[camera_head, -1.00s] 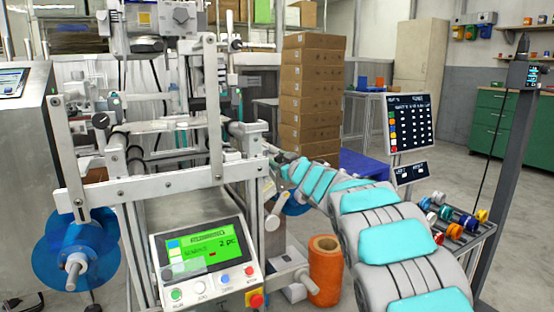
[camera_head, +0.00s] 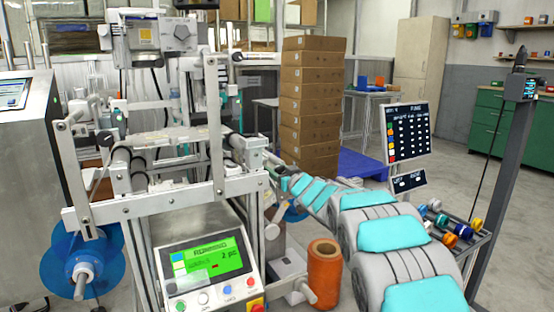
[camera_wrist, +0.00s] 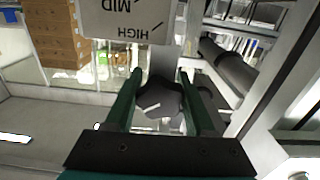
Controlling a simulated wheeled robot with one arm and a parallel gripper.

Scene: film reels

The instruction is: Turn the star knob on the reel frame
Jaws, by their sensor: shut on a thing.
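In the wrist view a dark grey star knob (camera_wrist: 160,104) with a white line on its face sits between the two dark green fingers of my gripper (camera_wrist: 160,74). The fingers are closed on its sides. A light plate (camera_wrist: 125,18) with upside-down words MID and HIGH is just beyond the knob. In the head view the metal reel frame (camera_head: 165,199) fills the left half. My arm reaches to it from the lower right; the gripper and the held knob cannot be made out there.
A control panel with a green screen (camera_head: 205,262) is on the frame's front. A blue reel (camera_head: 62,262) hangs at left. An orange spool (camera_head: 325,274) stands beside the frame. Stacked cartons (camera_head: 310,110) are behind. A dark roller (camera_wrist: 228,66) runs close to the right finger.

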